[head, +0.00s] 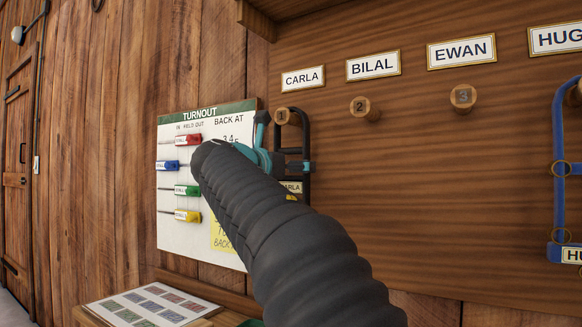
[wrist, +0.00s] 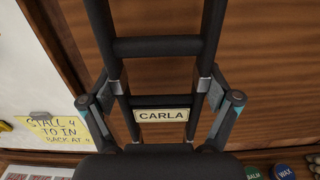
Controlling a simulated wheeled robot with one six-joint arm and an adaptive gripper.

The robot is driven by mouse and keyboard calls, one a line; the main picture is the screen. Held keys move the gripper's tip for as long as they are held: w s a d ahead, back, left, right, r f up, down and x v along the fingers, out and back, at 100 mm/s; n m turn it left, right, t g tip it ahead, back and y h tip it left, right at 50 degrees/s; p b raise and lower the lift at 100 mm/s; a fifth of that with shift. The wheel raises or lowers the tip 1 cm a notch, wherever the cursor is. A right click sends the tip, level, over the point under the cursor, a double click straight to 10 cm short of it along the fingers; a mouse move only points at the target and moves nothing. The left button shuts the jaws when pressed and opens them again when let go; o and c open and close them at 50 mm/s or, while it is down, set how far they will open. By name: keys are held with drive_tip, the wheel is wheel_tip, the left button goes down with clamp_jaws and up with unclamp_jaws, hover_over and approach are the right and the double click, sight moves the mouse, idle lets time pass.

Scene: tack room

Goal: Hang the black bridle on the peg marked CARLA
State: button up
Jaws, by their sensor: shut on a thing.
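The black bridle (head: 306,140) hangs upright at the wall by the peg marked 1 (head: 283,116), under the CARLA sign (head: 303,78). Its top strap shows close around the peg's right side; I cannot tell whether it rests on the peg. In the wrist view the bridle (wrist: 160,47) has two side straps, crossbars and a CARLA tag (wrist: 162,115). My gripper (wrist: 160,86) is shut on it, with a finger pad against each side strap. In the head view my gripper (head: 270,155) is partly hidden behind my arm. The peg is out of the wrist view.
Empty pegs 2 (head: 365,108) and 3 (head: 463,97) stand to the right, under BILAL and EWAN. A blue bridle (head: 559,150) hangs at the far right. A turnout board (head: 172,225) is close on the left. A ledge with a chart (head: 150,305) lies below.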

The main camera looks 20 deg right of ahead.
idle(0.3)
drive_tip(key=o, duration=1.6)
